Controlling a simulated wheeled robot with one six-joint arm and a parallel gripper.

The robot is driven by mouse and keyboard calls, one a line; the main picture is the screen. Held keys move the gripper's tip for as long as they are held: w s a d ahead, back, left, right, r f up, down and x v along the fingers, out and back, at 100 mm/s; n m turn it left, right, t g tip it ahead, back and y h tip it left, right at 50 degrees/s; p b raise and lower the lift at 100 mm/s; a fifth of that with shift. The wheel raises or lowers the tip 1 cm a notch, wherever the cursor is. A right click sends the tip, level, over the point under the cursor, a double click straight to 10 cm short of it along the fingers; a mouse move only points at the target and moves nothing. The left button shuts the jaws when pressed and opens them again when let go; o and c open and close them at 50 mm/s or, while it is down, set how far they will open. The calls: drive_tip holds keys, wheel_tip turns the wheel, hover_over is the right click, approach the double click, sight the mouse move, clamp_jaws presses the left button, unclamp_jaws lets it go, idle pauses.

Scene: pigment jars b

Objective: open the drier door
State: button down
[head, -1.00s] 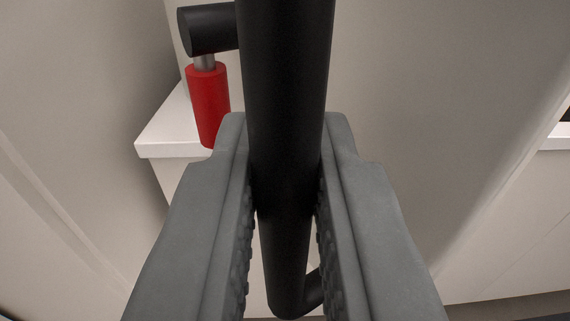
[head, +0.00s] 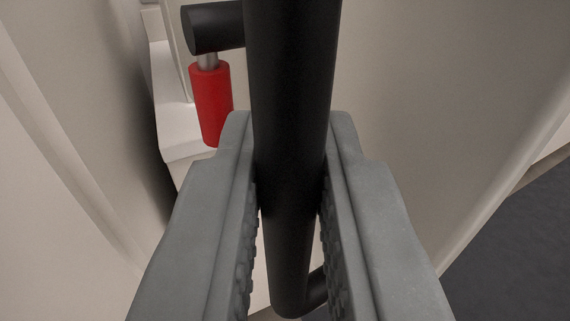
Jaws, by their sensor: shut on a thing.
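A long black bar handle (head: 290,120) runs down the middle of the head view. My gripper (head: 290,150) is shut on it, with one grey finger on each side. A black mount (head: 215,27) joins the bar at the upper left, and a red cylinder (head: 212,105) on a short metal stem hangs under that mount. The pale beige panel (head: 420,130) behind the bar looks like the drier door. Its right edge shows at the lower right. My fingers and the bar hide part of it. How wide the door stands open cannot be told.
A white ledge (head: 185,140) shows behind the red cylinder at the left. A pale surface (head: 50,200) fills the far left. Dark floor (head: 520,250) shows clear at the lower right, beyond the panel's edge.

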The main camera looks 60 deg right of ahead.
drive_tip(key=shift+w+a+r, duration=0.1)
drive_tip(key=shift+w+a, duration=0.25)
drive_tip(key=shift+a, duration=0.05)
drive_tip(key=c, duration=1.5)
unclamp_jaws()
drive_tip(key=shift+d+g, duration=0.15)
drive_tip(key=shift+g, duration=0.15)
drive_tip(key=v, duration=1.7)
drive_tip(key=shift+a+f, duration=0.2)
drive_tip(key=shift+f, duration=0.05)
